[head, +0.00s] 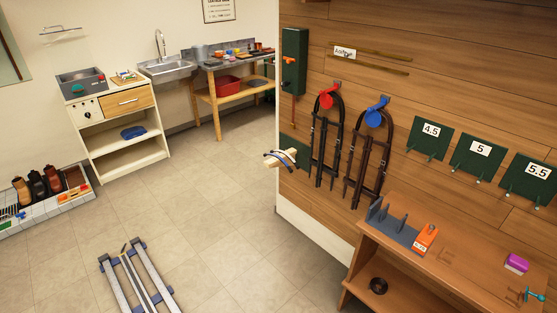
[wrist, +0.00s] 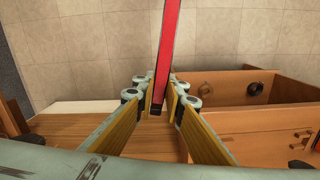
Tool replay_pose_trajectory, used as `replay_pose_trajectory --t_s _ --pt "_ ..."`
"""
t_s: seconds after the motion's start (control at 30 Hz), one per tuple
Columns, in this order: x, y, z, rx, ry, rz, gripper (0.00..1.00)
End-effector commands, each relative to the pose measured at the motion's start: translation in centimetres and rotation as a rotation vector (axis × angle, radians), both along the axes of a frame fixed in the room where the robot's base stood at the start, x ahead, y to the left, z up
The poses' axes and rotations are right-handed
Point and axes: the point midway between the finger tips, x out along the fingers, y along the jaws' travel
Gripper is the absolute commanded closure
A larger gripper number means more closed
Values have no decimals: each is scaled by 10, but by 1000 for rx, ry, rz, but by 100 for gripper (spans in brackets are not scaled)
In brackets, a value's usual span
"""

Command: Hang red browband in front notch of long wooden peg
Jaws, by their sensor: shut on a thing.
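In the wrist view the red browband (wrist: 167,45) is a flat red strap with a dark lower end. It stands between the two fingertips of my gripper (wrist: 162,98), which are shut on it near that end. Its other end runs out of the top of the picture. My gripper and the red browband do not show in the head view.
Two dark bridles (head: 324,140) hang on the plank wall, on red and blue round holders. Right of them are green numbered boards (head: 430,138). A wooden bench (head: 440,270) stands below. The tiled floor (head: 215,200) left of the wall is mostly clear.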

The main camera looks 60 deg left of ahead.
Motion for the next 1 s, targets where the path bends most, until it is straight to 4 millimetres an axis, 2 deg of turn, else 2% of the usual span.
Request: replay_pose_trajectory --t_s 0.17,0.37,0.8,1.0 --pt "-1 0 -5 0 1 0 100" --pt "-5 0 -26 0 2 0 100" --pt "-26 0 -110 0 4 0 100" --pt "-36 0 -138 0 3 0 100"
